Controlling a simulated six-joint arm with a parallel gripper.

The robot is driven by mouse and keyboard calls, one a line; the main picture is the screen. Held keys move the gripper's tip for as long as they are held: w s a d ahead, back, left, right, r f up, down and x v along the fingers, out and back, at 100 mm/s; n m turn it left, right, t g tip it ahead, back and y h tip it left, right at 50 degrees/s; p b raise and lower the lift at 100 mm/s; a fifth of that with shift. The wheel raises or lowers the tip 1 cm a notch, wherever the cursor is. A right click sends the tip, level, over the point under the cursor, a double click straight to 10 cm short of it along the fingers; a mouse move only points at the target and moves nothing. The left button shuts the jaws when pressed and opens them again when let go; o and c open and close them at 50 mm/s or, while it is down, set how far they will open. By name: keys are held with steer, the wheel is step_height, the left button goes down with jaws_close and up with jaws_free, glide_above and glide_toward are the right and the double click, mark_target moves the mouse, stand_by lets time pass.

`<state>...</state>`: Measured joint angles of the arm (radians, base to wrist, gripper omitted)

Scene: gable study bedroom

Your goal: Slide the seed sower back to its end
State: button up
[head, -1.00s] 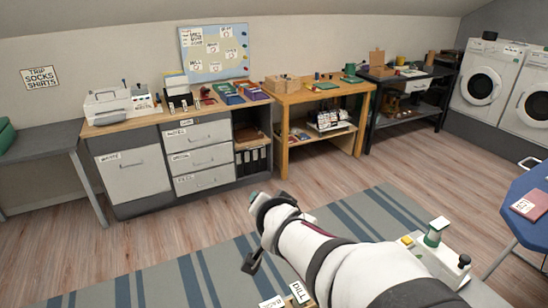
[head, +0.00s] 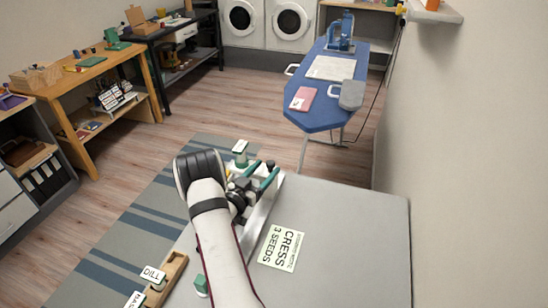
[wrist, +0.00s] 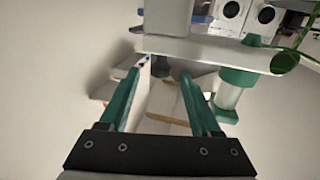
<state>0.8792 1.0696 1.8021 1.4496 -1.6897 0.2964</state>
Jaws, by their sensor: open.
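The seed sower is a pale body (head: 262,208) with a green post (head: 241,158) carrying a white tag, at the far left edge of the grey table in the head view. My arm and gripper hide much of it. In the wrist view, its pale bar (wrist: 200,48) crosses beyond my fingertips, with a green and white cylinder (wrist: 231,95) at the right. My gripper (head: 266,170) has green fingers and is at the sower. It is open in the wrist view (wrist: 162,75), with a dark knob seen between the fingers. I cannot tell whether they touch it.
A "CRESS 3 SEEDS" card (head: 282,247) lies on the grey table (head: 350,240), right of my arm. A wooden holder (head: 172,275) with a DILL tag stands at the near left. The table's right side is clear. A blue ironing board (head: 318,112) stands beyond.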

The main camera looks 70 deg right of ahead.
mark_target(273, 161)
steer(key=x, duration=0.6)
steer(key=shift+d, duration=0.3)
jaws_close()
stand_by(1.0)
